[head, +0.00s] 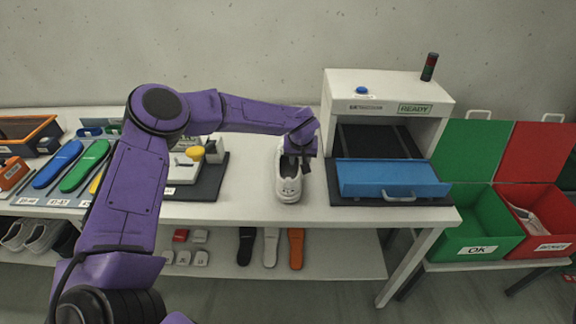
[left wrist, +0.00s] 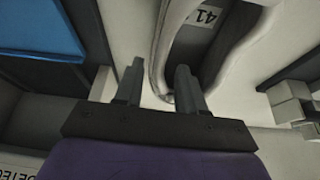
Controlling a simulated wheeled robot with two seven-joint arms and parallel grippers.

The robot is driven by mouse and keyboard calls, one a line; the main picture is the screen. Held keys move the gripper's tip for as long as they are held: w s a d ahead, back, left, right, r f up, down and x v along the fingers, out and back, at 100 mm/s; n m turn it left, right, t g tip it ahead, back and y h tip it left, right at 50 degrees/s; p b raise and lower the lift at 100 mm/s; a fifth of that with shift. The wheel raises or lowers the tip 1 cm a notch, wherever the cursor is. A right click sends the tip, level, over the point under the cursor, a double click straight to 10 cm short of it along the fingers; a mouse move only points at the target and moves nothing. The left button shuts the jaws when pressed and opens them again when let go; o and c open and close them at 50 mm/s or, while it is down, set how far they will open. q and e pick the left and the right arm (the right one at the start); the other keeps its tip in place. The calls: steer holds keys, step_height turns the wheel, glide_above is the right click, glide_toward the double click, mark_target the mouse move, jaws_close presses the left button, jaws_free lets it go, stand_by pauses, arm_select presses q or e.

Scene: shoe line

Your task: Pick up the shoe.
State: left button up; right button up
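A white shoe (head: 289,187) stands upright on the white table, toe toward the front edge. My left gripper (head: 303,163) is over its rear, pointing down. In the left wrist view my left gripper (left wrist: 160,75) is open. One finger is outside the shoe's collar and the other overlaps the shoe's opening, with the rim of the shoe (left wrist: 159,55) between them. A "41" label shows inside the shoe. I cannot tell whether the fingers touch it. My right gripper is not in view.
A detector machine (head: 388,92) with a blue tray (head: 390,176) stands right of the shoe. A dark fixture (head: 207,180) is left of it. Green (head: 480,232) and red (head: 535,226) bins stand at far right. Coloured insoles (head: 84,165) lie at left.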

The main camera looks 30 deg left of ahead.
arm_select(q)
steer(key=x, duration=0.1)
steer(key=p+x, duration=0.1)
steer(key=x, duration=0.2)
steer(key=shift+w+d+f+p, duration=0.25)
steer(key=shift+w+f+p, duration=0.1)
steer(key=shift+w, duration=0.1)
steer(key=shift+a+f, duration=0.15)
steer(key=shift+s+a, duration=0.1)
jaws_close()
